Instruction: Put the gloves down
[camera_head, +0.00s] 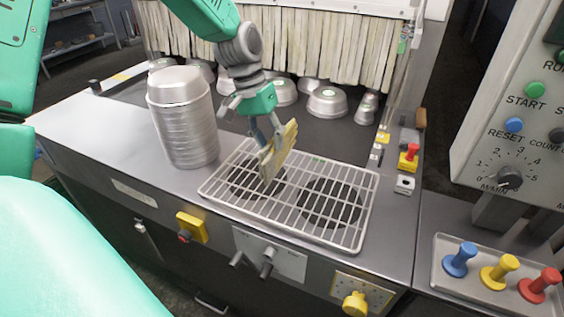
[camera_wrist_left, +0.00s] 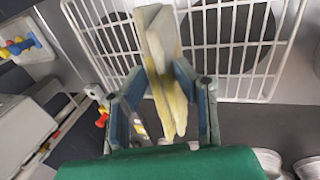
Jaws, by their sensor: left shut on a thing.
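My left gripper (camera_head: 270,132) comes in from the left and is shut on the pale yellow gloves (camera_head: 279,152). The gloves hang down over the left part of a white wire rack (camera_head: 318,217); I cannot tell whether their lower end touches it. In the left wrist view the gloves (camera_wrist_left: 164,75) are pinched between the fingers of my left gripper (camera_wrist_left: 164,95), with the wire rack (camera_wrist_left: 199,50) beyond them. My right gripper is not in view.
A tall stack of metal pans (camera_head: 184,125) stands left of the rack. More pans (camera_head: 328,102) lie behind, before a strip curtain (camera_head: 300,45). A red-knobbed yellow switch (camera_head: 409,158) is at the right. A tray (camera_head: 470,275) holds blue, yellow and red knobbed pieces.

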